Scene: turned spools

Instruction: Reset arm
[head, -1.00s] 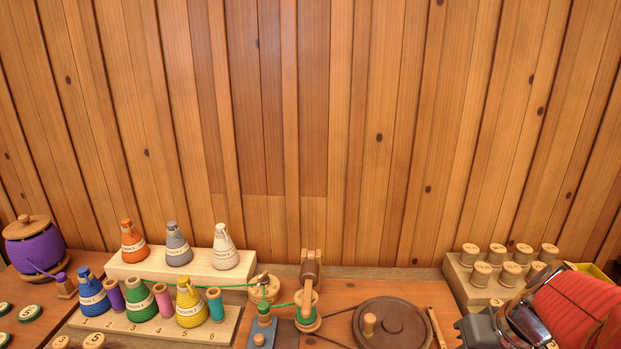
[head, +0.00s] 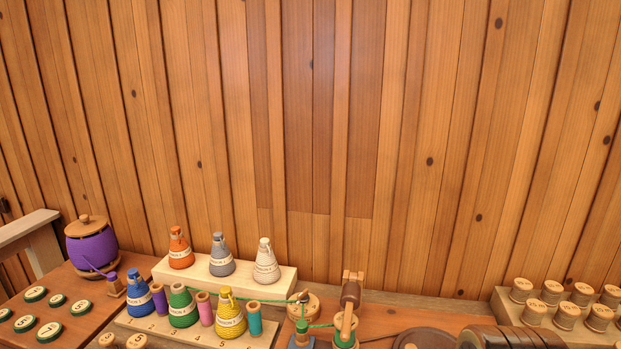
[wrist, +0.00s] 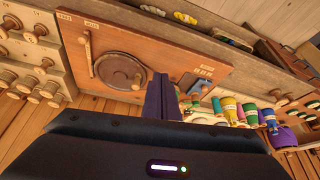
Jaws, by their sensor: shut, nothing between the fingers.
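My gripper (wrist: 163,84) shows in the wrist view, its dark fingers together with nothing between them. It points toward the workbench, and I see no contact with anything. I cannot make it out in the head view. In the wrist view the wooden board (wrist: 180,55) with a round wheel (wrist: 120,72) lies beyond and left of the fingertips. Coloured thread cones (wrist: 250,112) stand to the right of the fingers.
The head view shows cones on a pale raised block (head: 200,279), a purple-wound barrel (head: 91,249) at left and bare spools (head: 552,290) at right. A green thread (head: 272,303) runs to small posts. A dark ridged thing (head: 510,338) is cut off below. The plank wall (head: 420,150) stands behind.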

